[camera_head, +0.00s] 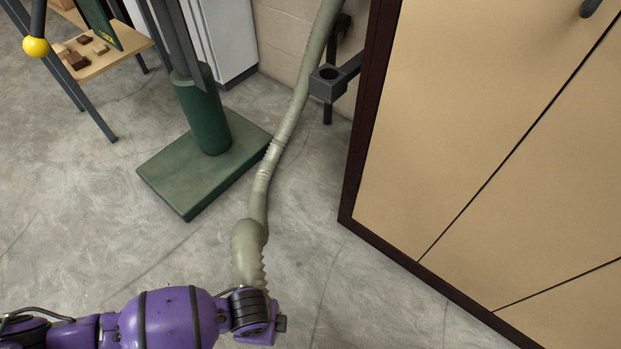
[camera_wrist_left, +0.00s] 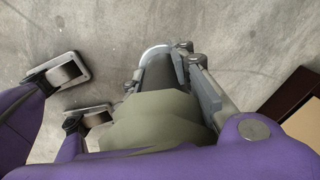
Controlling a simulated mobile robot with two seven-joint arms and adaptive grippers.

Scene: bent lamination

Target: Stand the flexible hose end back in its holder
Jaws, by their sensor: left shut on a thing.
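The flexible hose (camera_head: 265,180) is grey-green and ribbed. It hangs from the top of the head view, passes just left of the holder, and bends down to my left gripper (camera_head: 262,322). In the left wrist view my left gripper (camera_wrist_left: 150,95) is shut on the hose (camera_wrist_left: 155,122). The hose end (camera_wrist_left: 158,66), a dark tube with a pale ring, points out beyond the fingers over the floor. The holder (camera_head: 326,84) is a dark grey bracket with a round, empty-looking socket, fixed near the wall, well above and right of my gripper. My right gripper is not in view.
A green machine base (camera_head: 205,170) with a column stands left of the hose. A tan cabinet (camera_head: 450,130) with a dark frame fills the right side, close to the holder. A small wooden table (camera_head: 85,62) is at upper left. Concrete floor between is clear.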

